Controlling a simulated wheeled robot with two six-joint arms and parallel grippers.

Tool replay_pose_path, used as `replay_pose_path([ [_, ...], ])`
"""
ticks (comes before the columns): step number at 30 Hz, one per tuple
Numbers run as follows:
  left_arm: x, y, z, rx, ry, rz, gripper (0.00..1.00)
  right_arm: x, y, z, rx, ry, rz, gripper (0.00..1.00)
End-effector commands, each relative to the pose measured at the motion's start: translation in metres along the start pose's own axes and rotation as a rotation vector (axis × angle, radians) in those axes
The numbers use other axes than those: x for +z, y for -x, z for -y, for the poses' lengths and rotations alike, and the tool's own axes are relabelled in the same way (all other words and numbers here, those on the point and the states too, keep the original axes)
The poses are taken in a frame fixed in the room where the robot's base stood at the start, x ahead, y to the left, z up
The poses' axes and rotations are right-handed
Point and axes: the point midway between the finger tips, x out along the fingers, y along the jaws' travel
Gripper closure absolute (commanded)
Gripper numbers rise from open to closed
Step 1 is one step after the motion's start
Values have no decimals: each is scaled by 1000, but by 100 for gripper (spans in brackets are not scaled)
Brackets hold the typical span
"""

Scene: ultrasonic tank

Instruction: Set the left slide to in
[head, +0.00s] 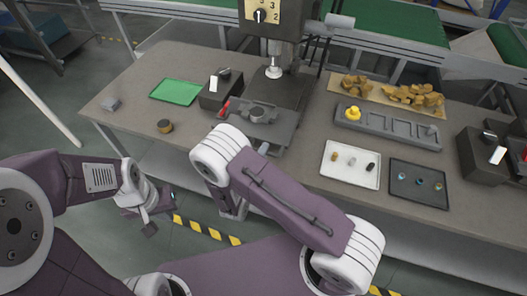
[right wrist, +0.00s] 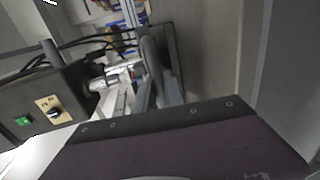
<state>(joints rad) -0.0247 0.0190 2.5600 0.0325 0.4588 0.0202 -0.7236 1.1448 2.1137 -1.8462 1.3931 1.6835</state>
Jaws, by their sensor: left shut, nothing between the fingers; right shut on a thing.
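The slide (head: 279,130) is a dark grey plate with a round fixture on top, at the front of the press near the middle of the bench. It sticks out toward the bench's front edge. A small pale piece (head: 263,148), perhaps its handle, shows at its front beside my right arm's elbow. My right arm reaches in front of the slide, and its gripper is hidden behind the arm in the head view. My left gripper (head: 150,222) is shut and empty, low in front of the bench at the left.
A black control box (head: 212,97) stands left of the slide, with a green tray (head: 176,91) beyond. A white tray (head: 350,177), a dark tray (head: 419,199) and a grey rack (head: 388,131) lie right. A box with a green button (right wrist: 22,121) shows in the wrist view.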

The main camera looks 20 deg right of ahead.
Motion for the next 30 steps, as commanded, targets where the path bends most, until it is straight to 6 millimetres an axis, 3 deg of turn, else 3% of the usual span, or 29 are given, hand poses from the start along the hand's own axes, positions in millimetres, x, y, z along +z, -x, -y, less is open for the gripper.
replay_pose_path([
  [11, 1, -6, 0, 0, 0, 0, 100, 1, -11, 0, -1, -2, 4, 100],
  [30, 7, -67, 1, 0, 0, 0, 100, 2, -133, -24, 2, -4, 3, 100],
])
